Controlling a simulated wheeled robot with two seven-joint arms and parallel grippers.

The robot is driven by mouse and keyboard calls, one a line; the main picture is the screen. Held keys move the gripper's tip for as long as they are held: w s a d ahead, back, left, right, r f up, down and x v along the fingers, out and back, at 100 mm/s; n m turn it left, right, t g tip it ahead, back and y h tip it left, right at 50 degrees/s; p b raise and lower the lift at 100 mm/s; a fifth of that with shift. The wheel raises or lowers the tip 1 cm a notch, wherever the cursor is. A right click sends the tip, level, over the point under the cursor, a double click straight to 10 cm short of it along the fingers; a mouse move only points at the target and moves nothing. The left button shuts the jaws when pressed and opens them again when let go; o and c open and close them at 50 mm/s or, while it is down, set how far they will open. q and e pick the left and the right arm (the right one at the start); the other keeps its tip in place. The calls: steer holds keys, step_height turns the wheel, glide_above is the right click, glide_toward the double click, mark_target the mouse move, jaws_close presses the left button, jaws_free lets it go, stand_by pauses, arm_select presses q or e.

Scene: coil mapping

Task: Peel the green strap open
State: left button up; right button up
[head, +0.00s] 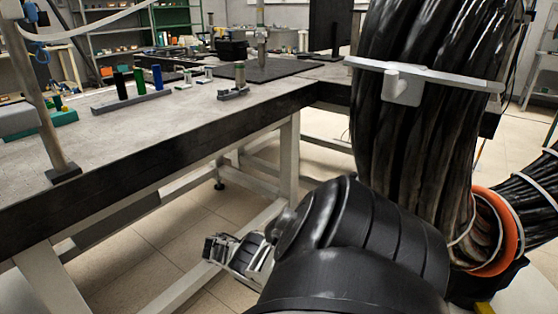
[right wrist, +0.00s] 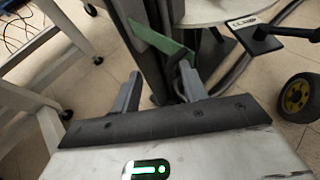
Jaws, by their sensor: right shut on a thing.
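The green strap (right wrist: 160,40) shows in the right wrist view, running slantwise across a dark upright post or bundle. Its lower end comes down at the right finger of my right gripper (right wrist: 160,82). The gripper is shut on the strap, though the exact contact between the fingers is hard to see. In the head view a thick black coil bundle (head: 400,135) fills the right side with a white strap (head: 425,78) around it; no green strap is visible there. A black arm of mine crosses the bottom of the head view. My left gripper cannot be made out.
A grey workbench (head: 110,150) stands at the left with small coloured parts on it. An orange ring (head: 490,235) sits around cables at the right. In the right wrist view a yellow-hubbed wheel (right wrist: 298,97) is at the right.

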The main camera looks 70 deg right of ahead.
steer(key=shift+s+d+r, duration=0.2)
steer(key=shift+s+d, duration=0.3)
steer(key=shift+d, duration=0.05)
arm_select(q)
steer(key=shift+w+d+r+t+h+b, duration=0.2)
steer(key=shift+r+b, duration=0.1)
steer(key=shift+b, duration=0.1)
steer(key=shift+w+d+r+t+h+b, duration=0.1)
steer(key=shift+d+r+t+b, duration=0.1)
steer(key=shift+r+b, duration=0.15)
arm_select(e)
steer(key=v, duration=1.7)
steer(key=shift+a+f, duration=0.3)
steer(key=shift+f, duration=0.1)
arm_select(q)
steer(key=shift+s+f, duration=0.1)
steer(key=shift+f, duration=0.05)
arm_select(e)
steer(key=shift+r, duration=0.1)
